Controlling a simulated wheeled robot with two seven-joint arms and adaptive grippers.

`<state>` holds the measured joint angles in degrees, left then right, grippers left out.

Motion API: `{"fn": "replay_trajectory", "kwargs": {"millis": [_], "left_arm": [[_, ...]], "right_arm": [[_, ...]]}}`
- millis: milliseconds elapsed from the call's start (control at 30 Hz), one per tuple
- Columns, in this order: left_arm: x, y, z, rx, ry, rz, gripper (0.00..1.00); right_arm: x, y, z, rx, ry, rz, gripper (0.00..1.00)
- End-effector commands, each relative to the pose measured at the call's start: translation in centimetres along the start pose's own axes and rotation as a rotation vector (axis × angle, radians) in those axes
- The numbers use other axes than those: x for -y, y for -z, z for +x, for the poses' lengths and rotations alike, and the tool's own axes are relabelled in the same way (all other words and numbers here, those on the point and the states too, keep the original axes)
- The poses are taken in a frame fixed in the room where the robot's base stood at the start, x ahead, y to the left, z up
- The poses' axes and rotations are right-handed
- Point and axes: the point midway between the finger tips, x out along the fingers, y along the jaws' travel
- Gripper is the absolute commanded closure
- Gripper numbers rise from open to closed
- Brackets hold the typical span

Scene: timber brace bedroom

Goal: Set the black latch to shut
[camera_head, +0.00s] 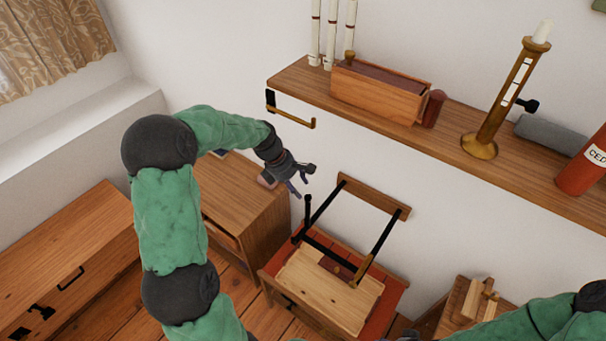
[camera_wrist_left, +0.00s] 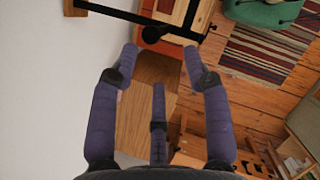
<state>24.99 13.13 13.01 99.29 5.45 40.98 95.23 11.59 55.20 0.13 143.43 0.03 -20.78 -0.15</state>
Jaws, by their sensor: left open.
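A black upright lever with a rounded top (camera_head: 307,207) stands at the left of a black-armed frame on the red table; I take it to be the latch. A black bar with a round knob (camera_wrist_left: 152,34) shows beyond the fingers in the left wrist view, and seems to be the same part. My left gripper (camera_head: 304,180) is open and empty, just above the lever and apart from it. Its spread fingers (camera_wrist_left: 160,60) show in the left wrist view. My right forearm enters at the lower right; its gripper is out of view.
The red table (camera_head: 273,274) carries a pale wooden board (camera_head: 325,285). A wooden cabinet (camera_head: 235,190) stands left of it. A wall shelf (camera_head: 460,145) above holds a wooden box (camera_head: 375,95), a brass candlestick (camera_head: 490,125) and a red canister (camera_head: 582,172). A striped rug (camera_wrist_left: 262,55) lies on the floor.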

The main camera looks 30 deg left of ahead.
Motion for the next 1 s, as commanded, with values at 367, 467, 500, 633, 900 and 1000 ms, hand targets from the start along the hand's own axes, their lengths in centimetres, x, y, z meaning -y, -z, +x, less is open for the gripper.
{"fn": "replay_trajectory", "kwargs": {"millis": [367, 467, 500, 633, 900, 1000], "left_arm": [[-0.5, -0.3, -1.3, 0.004, -0.001, -0.074, 0.52], [-0.5, -0.4, 0.2, 0.004, -0.001, -0.073, 0.52], [-0.5, -0.4, 0.9, 0.004, 0.000, -0.073, 0.52], [-0.5, -0.4, 3.3, 0.004, -0.001, -0.073, 0.52], [-0.7, -0.4, 6.9, 0.004, -0.005, -0.071, 0.52], [-0.7, -0.4, 7.5, 0.004, -0.006, -0.071, 0.52]], "right_arm": [[0.5, -0.1, -1.4, 0.001, 0.000, 0.001, 0.34], [0.6, -0.1, -1.7, 0.001, 0.000, 0.001, 0.34], [0.6, -0.1, -1.8, 0.001, 0.000, 0.001, 0.34], [0.8, -0.1, -2.1, 0.001, 0.000, 0.000, 0.34], [0.9, -0.1, -2.6, 0.001, 0.000, 0.000, 0.34], [0.9, -0.1, -2.7, 0.001, 0.000, 0.000, 0.34]]}}
